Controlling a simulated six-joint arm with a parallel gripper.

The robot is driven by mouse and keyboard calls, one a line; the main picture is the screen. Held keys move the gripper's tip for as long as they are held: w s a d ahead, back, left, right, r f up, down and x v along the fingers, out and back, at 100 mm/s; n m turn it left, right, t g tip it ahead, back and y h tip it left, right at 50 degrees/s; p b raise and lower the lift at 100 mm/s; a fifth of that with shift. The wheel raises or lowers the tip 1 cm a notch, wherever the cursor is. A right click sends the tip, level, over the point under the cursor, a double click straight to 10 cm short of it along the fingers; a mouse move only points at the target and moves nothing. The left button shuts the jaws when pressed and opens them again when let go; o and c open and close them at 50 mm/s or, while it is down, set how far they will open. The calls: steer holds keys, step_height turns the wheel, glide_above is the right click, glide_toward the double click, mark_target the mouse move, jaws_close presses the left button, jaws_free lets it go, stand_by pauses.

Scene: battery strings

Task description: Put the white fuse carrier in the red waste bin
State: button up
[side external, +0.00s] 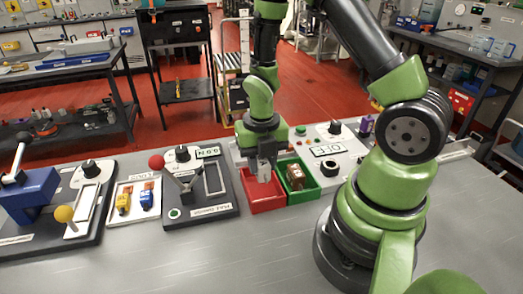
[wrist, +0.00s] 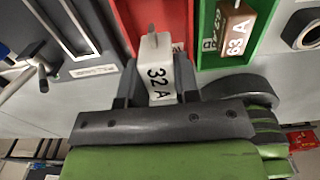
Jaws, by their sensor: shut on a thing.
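The white fuse carrier (wrist: 157,68), marked "32 A", is between the fingers of my gripper (wrist: 158,90) in the wrist view. My gripper is shut on it. In the side external view my gripper (side external: 264,172) points down over the red waste bin (side external: 268,203). The bin also shows in the wrist view (wrist: 174,16), behind the carrier's far end. The carrier's lower end is at or just above the bin's opening; I cannot tell how deep it is. The bin's floor is partly hidden by the carrier and my gripper.
A green bin (side external: 304,193) holding a brown "63 A" carrier (wrist: 235,32) stands right beside the red bin. Left are a panel with a red-knobbed lever (side external: 157,162), a tray with yellow and blue carriers (side external: 134,203), and a blue lever unit (side external: 30,195). The front table is clear.

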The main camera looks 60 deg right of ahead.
mark_target(261, 191)
steer(key=shift+f, duration=2.35)
steer(key=shift+f, duration=0.2)
steer(key=o, duration=1)
steer(key=shift+o, duration=0.2)
steer(key=shift+r, duration=5)
